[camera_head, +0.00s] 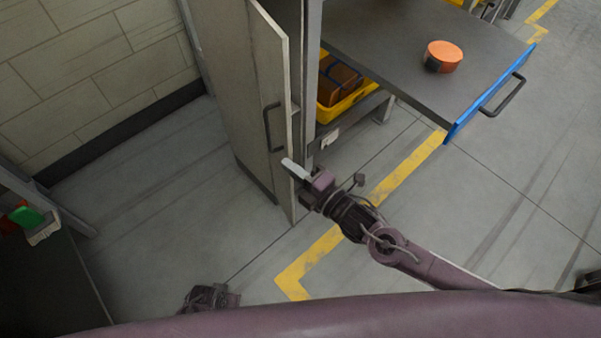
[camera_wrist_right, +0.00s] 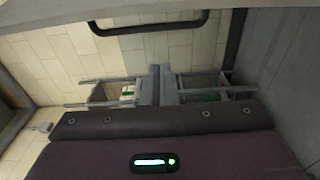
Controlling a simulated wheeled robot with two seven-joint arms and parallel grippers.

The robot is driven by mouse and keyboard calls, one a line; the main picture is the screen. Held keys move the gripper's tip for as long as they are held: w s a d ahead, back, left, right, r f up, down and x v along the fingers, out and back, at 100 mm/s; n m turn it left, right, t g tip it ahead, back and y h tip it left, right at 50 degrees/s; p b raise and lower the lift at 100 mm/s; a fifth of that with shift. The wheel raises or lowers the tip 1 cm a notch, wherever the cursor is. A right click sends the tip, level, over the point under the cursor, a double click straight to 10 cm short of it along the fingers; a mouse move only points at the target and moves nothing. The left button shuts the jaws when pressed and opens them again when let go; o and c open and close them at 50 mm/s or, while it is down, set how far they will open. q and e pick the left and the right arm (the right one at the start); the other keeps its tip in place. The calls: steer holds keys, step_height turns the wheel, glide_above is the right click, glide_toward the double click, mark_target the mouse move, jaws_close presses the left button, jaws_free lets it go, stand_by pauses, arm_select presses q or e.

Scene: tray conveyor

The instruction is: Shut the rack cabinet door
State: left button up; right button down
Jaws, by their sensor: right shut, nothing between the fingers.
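The rack cabinet door (camera_head: 272,90) is a tall grey panel, standing open, with a dark bar handle (camera_head: 268,127) on its face. My right gripper (camera_head: 290,165) is shut and empty at the door's lower free edge, below the handle; whether it touches the door is unclear. In the right wrist view its fingers (camera_wrist_right: 160,85) are together, and a dark bar handle (camera_wrist_right: 150,25) crosses above them. A dark part of what looks like my left gripper (camera_head: 208,298) shows at the bottom; its fingers cannot be made out.
A pulled-out grey shelf (camera_head: 400,60) with a blue front edge and handle holds an orange round object (camera_head: 443,56). Below it a yellow bin (camera_head: 345,105) holds brown items. A tiled wall (camera_head: 90,60) stands at left. The floor around the door is mostly clear.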

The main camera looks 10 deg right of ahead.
mark_target(289, 147)
steer(key=w, duration=0.6)
steer(key=shift+a, duration=0.25)
arm_select(q)
steer(key=shift+s+f, duration=0.1)
steer(key=shift+s, duration=0.05)
arm_select(e)
steer(key=shift+w+d, duration=0.1)
steer(key=shift+d, duration=0.1)
